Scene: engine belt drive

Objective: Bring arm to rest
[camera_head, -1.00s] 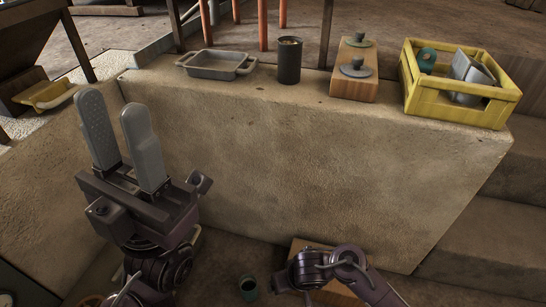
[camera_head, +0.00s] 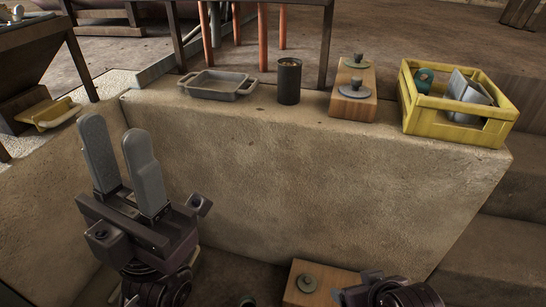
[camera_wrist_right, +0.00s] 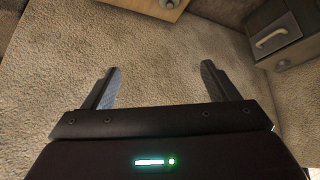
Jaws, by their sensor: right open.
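My left gripper (camera_head: 121,160) points upward at the left in the head view, in front of the stone block. Its two grey fingers stand apart with nothing between them. Part of my right arm (camera_head: 398,292) shows at the bottom right of the head view; its fingers are out of that frame. In the right wrist view my right gripper (camera_wrist_right: 160,86) is open and empty, its fingers wide apart over a bare rough surface.
On the stone ledge (camera_head: 300,160) stand a grey tray (camera_head: 217,87), a dark cup (camera_head: 289,80), a wooden block with knobs (camera_head: 352,104) and a yellow crate (camera_head: 455,130). Below, a wooden block (camera_head: 325,272) with a knob (camera_head: 307,283) is beside my right arm. A yellow tray (camera_head: 50,114) lies far left.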

